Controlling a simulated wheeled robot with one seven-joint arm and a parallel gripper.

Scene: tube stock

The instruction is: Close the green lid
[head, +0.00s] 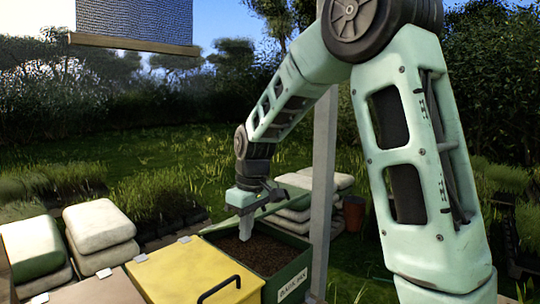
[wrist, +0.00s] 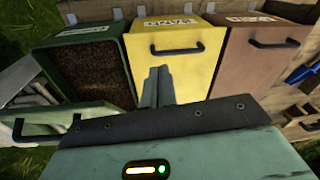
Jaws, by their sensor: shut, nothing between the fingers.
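The green bin (head: 292,270) stands open, with dark brown bark-like mix inside. It also shows at the left of the wrist view (wrist: 48,43). Its green lid (wrist: 65,122) stands raised at the side away from the labelled front, with a black handle at its far left end. In the head view the lid (head: 296,181) is partly hidden behind my wrist. My gripper (head: 246,236) is shut and empty, pointing down near the bin's edge beside the yellow lid. In the wrist view the shut fingers (wrist: 157,84) appear in front of the yellow lid.
A closed yellow lid (head: 180,268) with a black handle adjoins the green bin. A closed brown lid (wrist: 262,60) lies beyond it. A grey post (head: 322,180) rises beside the bin's front corner. Pale sacks (head: 100,222) are stacked at left, more behind the bin.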

